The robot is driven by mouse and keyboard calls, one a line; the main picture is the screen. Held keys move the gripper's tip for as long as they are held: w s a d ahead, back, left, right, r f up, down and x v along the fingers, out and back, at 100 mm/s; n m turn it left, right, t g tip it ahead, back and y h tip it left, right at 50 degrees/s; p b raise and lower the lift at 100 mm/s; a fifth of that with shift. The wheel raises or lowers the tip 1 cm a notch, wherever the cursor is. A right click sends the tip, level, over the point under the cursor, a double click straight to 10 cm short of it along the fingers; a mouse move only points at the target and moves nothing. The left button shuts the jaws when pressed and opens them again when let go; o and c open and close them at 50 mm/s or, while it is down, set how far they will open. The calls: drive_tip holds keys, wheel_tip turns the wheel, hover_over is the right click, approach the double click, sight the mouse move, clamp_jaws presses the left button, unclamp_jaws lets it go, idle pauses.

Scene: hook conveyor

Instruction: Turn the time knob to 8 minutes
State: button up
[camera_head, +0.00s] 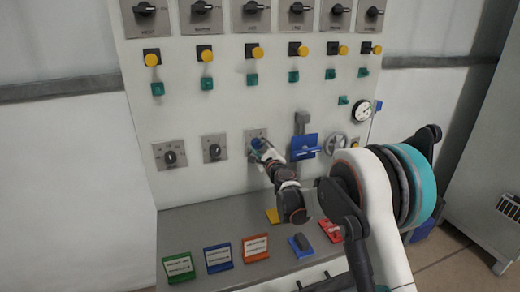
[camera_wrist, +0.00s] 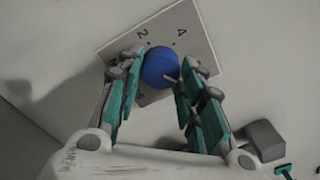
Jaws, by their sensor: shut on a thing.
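A blue round knob (camera_wrist: 160,68) sits on a grey square dial plate (camera_wrist: 190,28) on the white panel. The marks "2" and "4" show on the plate beyond the knob; other marks are mostly covered by my fingers or too faint to read. In the head view, the same dial plate (camera_head: 249,133) is the rightmost of three in the lower row. My gripper (camera_wrist: 156,78) has its green fingers closed on either side of the blue knob. In the head view, my gripper (camera_head: 264,153) reaches the plate from the lower right and partly hides it. I cannot read the knob's setting.
Two black-knob dials (camera_head: 170,156) (camera_head: 214,149) lie to the left. A blue lever block (camera_head: 305,147) and a grey handwheel (camera_head: 335,143) are close on the right. Coloured label stands (camera_head: 218,257) stand on the grey shelf below. Yellow and green buttons line the panel above.

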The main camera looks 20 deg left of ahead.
drive_tip(key=m, duration=0.6)
drive_tip(key=shift+s+f, duration=0.1)
drive_tip(key=shift+f, duration=0.05)
drive_tip(key=shift+m, duration=0.4)
drive_tip(key=o, duration=1.1)
drive_tip(key=shift+c, duration=0.2)
drive_tip(key=v, duration=1.2)
